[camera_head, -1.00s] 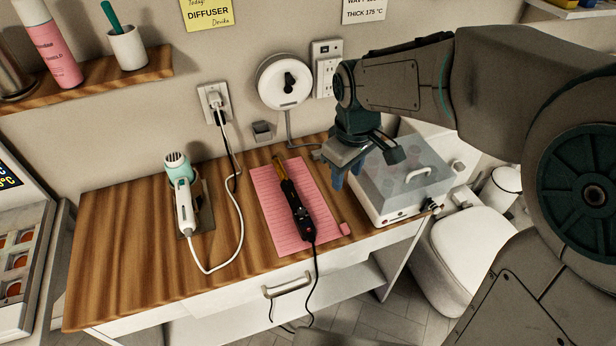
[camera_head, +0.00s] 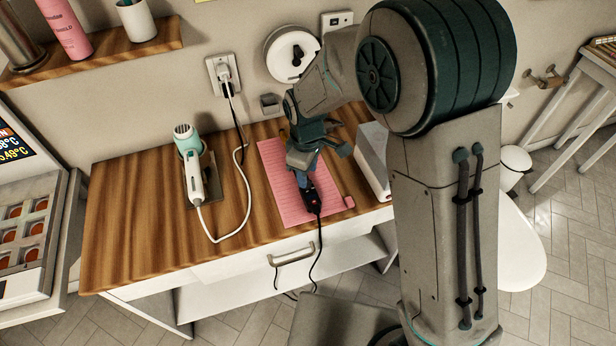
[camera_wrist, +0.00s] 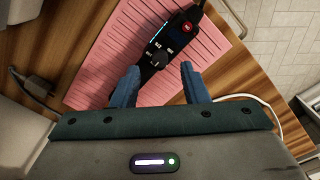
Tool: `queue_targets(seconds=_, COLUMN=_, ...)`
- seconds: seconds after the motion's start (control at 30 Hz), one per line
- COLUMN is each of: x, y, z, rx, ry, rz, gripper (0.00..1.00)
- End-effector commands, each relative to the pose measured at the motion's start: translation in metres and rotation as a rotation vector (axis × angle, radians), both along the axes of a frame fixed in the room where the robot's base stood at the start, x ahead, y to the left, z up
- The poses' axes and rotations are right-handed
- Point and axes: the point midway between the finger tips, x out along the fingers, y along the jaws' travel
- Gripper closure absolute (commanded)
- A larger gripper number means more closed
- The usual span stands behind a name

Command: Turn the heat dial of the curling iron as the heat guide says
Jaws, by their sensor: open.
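The black curling iron (camera_head: 311,203) lies on a pink ribbed mat (camera_head: 277,183) on the wooden table, its handle toward the table's front edge. In the wrist view its handle (camera_wrist: 182,32) shows a red button, a small dark display, white markings and a round dark knob (camera_wrist: 153,57), which looks like the heat dial. The marking values are too small to read. My gripper (camera_wrist: 158,82) is open, its two blue fingers apart, just short of the knob and over the handle. In the head view my gripper (camera_head: 302,178) hides the iron's barrel. The heat guide is not readable in the current views.
A white and teal hair dryer (camera_head: 190,165) rests in a holder at left, its white cord looping over the table. A white box (camera_head: 373,155) stands right of the mat, partly hidden by my arm. A drawer handle (camera_head: 291,257) juts from the front.

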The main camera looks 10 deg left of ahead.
Motion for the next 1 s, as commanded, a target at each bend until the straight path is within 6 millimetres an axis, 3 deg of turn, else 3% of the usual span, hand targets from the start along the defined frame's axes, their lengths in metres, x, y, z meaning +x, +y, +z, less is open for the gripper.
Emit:
queue_targets(seconds=0.23, x=0.0, y=0.0, z=-0.03, rx=-0.001, ry=0.001, rz=-0.002, gripper=0.59)
queue_targets(seconds=0.6, x=0.001, y=0.0, z=-0.035, rx=0.0, ry=0.0, rz=-0.001, gripper=0.59)
queue_targets(seconds=0.77, x=0.001, y=0.0, z=-0.035, rx=0.0, ry=0.0, rz=-0.001, gripper=1.0)
queue_targets(seconds=1.0, x=0.001, y=0.0, z=-0.035, rx=0.001, ry=0.0, rz=-0.008, gripper=1.0)
